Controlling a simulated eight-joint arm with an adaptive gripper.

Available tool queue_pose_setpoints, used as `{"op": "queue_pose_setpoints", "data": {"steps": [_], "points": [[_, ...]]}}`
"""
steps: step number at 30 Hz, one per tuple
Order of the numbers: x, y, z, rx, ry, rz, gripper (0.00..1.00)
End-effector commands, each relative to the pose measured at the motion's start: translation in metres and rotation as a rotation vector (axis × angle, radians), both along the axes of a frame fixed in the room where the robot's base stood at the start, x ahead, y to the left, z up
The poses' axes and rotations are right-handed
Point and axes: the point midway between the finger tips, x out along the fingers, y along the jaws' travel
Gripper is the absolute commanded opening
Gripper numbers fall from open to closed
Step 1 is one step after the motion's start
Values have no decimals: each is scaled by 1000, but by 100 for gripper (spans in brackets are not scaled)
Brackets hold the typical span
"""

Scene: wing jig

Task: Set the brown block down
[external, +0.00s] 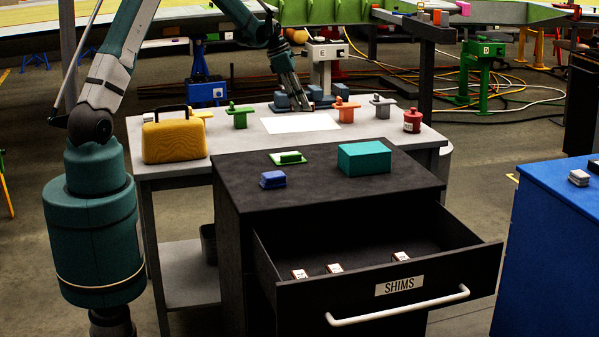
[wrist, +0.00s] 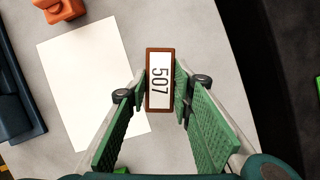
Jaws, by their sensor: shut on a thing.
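The brown block (wrist: 159,51) has a white label reading 507. In the wrist view it sits between the green pads of my gripper (wrist: 160,88), which is shut on it. My gripper (external: 306,105) is at the work table in the external view, pointing down near the back edge of a white sheet (external: 298,124). The block is too small and dark to make out clearly there. The sheet (wrist: 82,95) lies left of the block in the wrist view. I cannot tell whether the block touches the table.
Blue clamps (external: 321,94) stand close behind my gripper. A yellow case (external: 174,139) is at left. The black cabinet's SHIMS drawer (external: 450,262) is open in front.

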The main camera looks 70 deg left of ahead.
Motion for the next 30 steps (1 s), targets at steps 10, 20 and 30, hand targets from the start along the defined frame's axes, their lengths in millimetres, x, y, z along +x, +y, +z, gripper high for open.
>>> {"op": "queue_pose_setpoints", "data": {"steps": [10,20,30], "points": [[0,0,-8,0,0,0,11],[0,0,-51,0,0,0,11],[0,0,-63,0,0,0,11]]}}
